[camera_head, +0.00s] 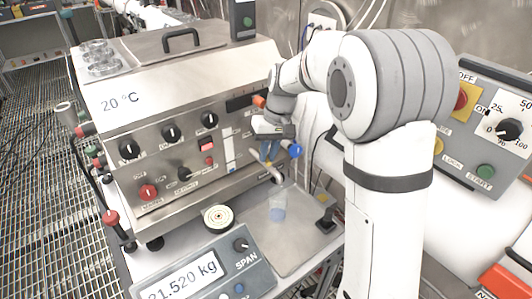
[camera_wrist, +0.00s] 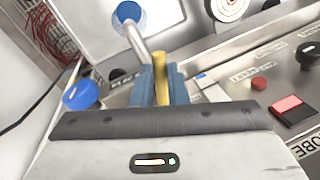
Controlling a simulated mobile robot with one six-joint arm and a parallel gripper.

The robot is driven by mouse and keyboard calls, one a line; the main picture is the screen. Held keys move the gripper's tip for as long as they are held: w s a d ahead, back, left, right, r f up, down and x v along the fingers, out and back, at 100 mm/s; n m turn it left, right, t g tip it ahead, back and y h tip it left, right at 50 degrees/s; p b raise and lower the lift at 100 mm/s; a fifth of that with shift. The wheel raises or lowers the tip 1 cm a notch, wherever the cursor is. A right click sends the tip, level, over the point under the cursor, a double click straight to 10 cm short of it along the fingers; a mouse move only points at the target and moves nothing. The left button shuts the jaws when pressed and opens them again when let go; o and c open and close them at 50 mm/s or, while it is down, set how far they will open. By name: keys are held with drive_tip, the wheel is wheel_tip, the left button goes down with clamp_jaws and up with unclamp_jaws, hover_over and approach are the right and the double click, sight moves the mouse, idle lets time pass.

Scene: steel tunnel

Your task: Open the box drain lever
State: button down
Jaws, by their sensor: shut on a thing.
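The steel box (camera_head: 165,110) is marked 20 °C and has knobs and switches on its sloped front. Its drain pipe (camera_head: 277,175) sticks out low at the right end; the bent pipe (camera_wrist: 138,48) also shows in the wrist view. The yellow drain lever (camera_wrist: 162,82) stands at the pipe's base. My gripper (camera_head: 268,152) is at the box's lower right. In the wrist view its blue fingers (camera_wrist: 160,84) are shut on the yellow lever, one on each side. The lever's lower part is hidden behind the gripper body.
A clear cup (camera_head: 278,206) with blue at its bottom stands under the pipe on a steel plate. A blue knob (camera_head: 295,151) sits close right of my gripper. A scale display (camera_head: 205,272) and a round target-like disc (camera_head: 218,218) are in front. A control panel (camera_head: 490,125) stands right.

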drive_tip(key=shift+w+d+r+n, duration=0.1)
drive_tip(key=shift+w+d+n, duration=0.2)
drive_tip(key=shift+n, duration=0.55)
drive_tip(key=shift+w+d+r+n, duration=0.1)
drive_tip(key=shift+w+d+n, duration=0.15)
drive_tip(key=shift+n, duration=0.6)
drive_tip(key=shift+g, duration=0.3)
drive_tip(key=c, duration=1.8)
unclamp_jaws()
drive_tip(key=o, duration=0.4)
drive_tip(key=shift+s+f, duration=0.1)
drive_tip(key=shift+f, duration=0.05)
drive_tip(key=shift+c, duration=0.2)
drive_tip(key=v, duration=0.7)
drive_tip(key=shift+r, duration=0.4)
drive_tip(key=shift+d, duration=0.1)
